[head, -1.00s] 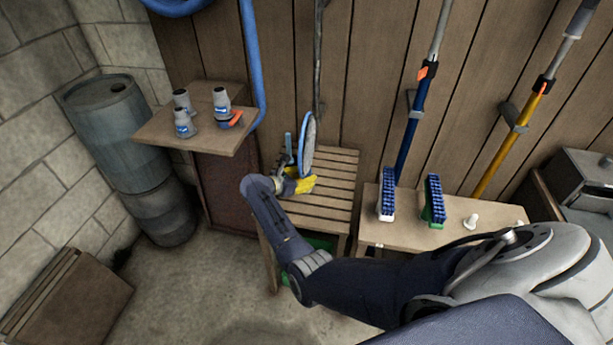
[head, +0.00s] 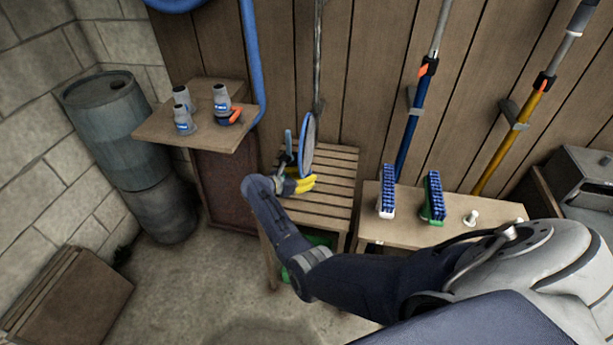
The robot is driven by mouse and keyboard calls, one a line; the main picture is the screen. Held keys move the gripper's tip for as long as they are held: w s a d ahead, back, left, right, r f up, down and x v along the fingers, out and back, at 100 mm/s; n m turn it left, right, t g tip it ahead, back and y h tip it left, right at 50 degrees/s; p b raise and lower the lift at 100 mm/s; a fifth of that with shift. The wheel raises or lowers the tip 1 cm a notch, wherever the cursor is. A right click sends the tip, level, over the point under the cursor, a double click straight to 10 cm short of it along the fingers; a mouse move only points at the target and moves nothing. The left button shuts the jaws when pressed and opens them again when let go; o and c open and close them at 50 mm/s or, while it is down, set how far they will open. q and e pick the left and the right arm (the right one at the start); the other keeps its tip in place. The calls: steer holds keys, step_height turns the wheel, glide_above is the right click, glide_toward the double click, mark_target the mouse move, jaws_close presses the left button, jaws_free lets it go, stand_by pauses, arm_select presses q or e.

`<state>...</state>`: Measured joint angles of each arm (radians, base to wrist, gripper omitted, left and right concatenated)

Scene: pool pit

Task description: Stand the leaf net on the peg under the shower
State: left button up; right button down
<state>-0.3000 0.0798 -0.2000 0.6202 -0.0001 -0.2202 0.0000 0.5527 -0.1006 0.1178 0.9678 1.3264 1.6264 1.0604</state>
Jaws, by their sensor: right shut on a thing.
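The leaf net (head: 309,146), a flat hoop with a blue rim and grey mesh, stands nearly edge-on above the slatted wooden bench (head: 335,180). My right gripper (head: 291,172) is shut on the leaf net at its lower left side. A yellow part (head: 302,185) shows just below the hoop; I cannot tell whether it belongs to the net. A thin grey vertical pipe (head: 318,65), perhaps the shower's, runs down the plank wall behind the net. I cannot make out the peg. My left gripper is not in view.
A wooden shelf (head: 150,128) with several grey fittings is at left, beside a blue hose (head: 250,60). A low table (head: 460,232) with two blue-bristled brushes (head: 387,190) is at right. Blue (head: 410,130) and yellow (head: 530,120) poles lean on the wall. A barrel (head: 115,130) stands at left.

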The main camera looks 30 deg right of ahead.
steer(key=shift+f, duration=0.6)
stand_by(0.5)
stand_by(0.3)
steer(key=shift+c, duration=2.1)
jaws_free()
